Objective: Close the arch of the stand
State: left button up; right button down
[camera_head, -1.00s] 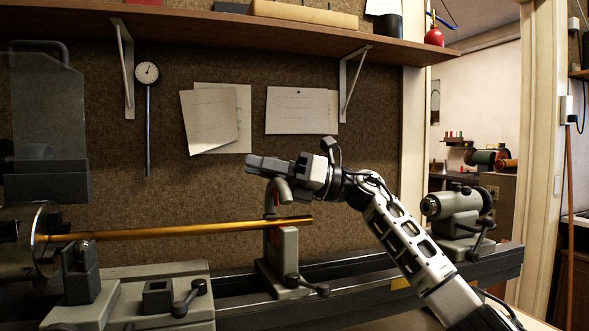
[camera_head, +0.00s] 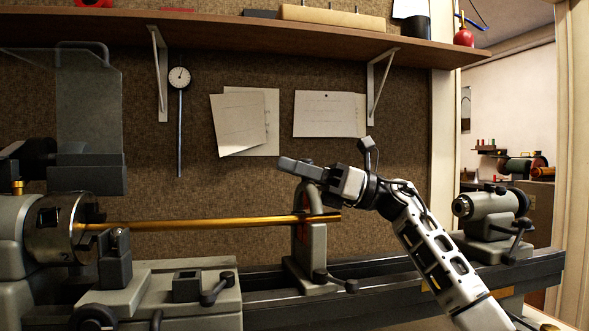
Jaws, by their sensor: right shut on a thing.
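The stand (camera_head: 313,258) is a grey upright on the lathe bed, with the brass rod (camera_head: 215,224) passing through its upper part. Its curved grey arch (camera_head: 314,198) rises over the rod near the rod's right end. My right gripper (camera_head: 296,166) is at the top of the arch, coming in from the right, and its jaws are shut on the arch. The fingers and wrist cover the top of the arch, so the exact grip is partly hidden. Whether the arch's free end touches the stand is too small to tell. My left gripper is not in view.
The chuck (camera_head: 62,228) holds the rod's left end. A tool carriage (camera_head: 165,298) with a lever stands left of the stand, and a tailstock (camera_head: 490,213) stands at the right. A shelf (camera_head: 230,32) runs above. The space between carriage and stand is open.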

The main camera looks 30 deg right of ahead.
jog(key=c, duration=1.2)
grip_release()
jog(key=shift+s+d+f, duration=0.1)
jog(key=shift+d, duration=0.15)
jog(key=s+d, duration=0.2)
jog(key=d, duration=0.2)
jog(key=s+d, duration=0.2)
jog(key=d, duration=0.2)
jog(key=s+d+b, duration=0.1)
jog(key=s+d, duration=0.1)
jog(key=d, duration=0.3)
jog(key=shift+s+f, duration=0.1)
jog(key=shift+f, duration=0.2)
